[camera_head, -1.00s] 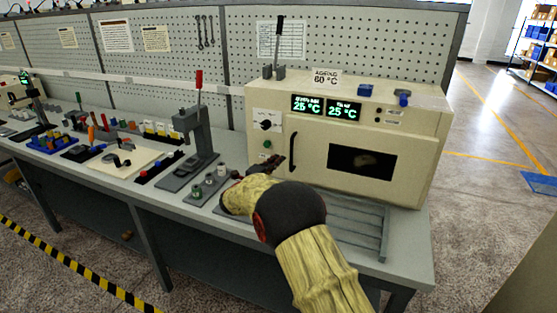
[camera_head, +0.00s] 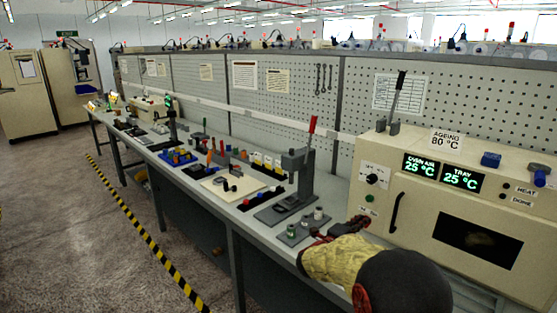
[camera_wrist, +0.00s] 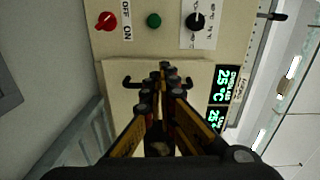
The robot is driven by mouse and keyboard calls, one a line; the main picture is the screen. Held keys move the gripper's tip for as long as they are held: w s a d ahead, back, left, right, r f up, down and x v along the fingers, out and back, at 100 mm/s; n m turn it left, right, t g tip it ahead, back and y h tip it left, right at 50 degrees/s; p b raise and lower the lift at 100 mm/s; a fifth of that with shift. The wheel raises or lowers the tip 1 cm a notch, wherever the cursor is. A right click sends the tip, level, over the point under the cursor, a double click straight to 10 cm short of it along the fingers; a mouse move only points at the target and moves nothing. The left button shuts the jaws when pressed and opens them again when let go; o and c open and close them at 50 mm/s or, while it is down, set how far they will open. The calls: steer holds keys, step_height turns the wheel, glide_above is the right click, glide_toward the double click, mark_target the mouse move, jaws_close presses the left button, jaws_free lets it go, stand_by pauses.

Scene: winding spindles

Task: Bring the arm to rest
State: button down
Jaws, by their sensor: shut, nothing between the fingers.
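My gripper (camera_head: 338,229) is over the bench at the lower right of the head view, in front of the left part of the cream oven (camera_head: 398,268). My arm comes in from the bottom edge behind it. In the wrist view my gripper (camera_wrist: 166,72) has its fingertips together with nothing between them. It points at the oven door (camera_wrist: 122,78), with the dark door handle (camera_wrist: 140,84) behind the fingers. I cannot tell how far the fingertips are from the door. The oven door appears shut.
A small plate with several metal pieces (camera_head: 303,229) lies just left of my gripper. A press with a red-tipped lever (camera_head: 297,168) stands behind it. The bench continues left with trays and small parts. The floor (camera_head: 75,220) in front is clear past the striped tape.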

steer(key=a+r+n+t+y, duration=0.3)
steer(key=a+r+n+y, duration=0.2)
steer(key=r, duration=0.2)
steer(key=s+a+r+n+g+y, duration=0.1)
steer(key=s+a+r+n+y, duration=0.25)
steer(key=s+a+n, duration=0.25)
steer(key=s+a+r+n+y, duration=0.2)
steer(key=s+a+n+y, duration=0.3)
steer(key=s, duration=0.1)
steer(key=s+f+n+g, duration=0.2)
steer(key=s+f+n, duration=0.1)
steer(key=s, duration=0.8)
steer(key=s+d+f+n+g, duration=0.1)
steer(key=s+f+n+g, duration=0.2)
steer(key=s, duration=0.9)
steer(key=s+f+n+g, duration=0.3)
steer(key=s+n, duration=0.2)
steer(key=s, duration=0.6)
steer(key=shift+s+d+f+p, duration=0.3)
steer(key=shift+f+p, duration=0.05)
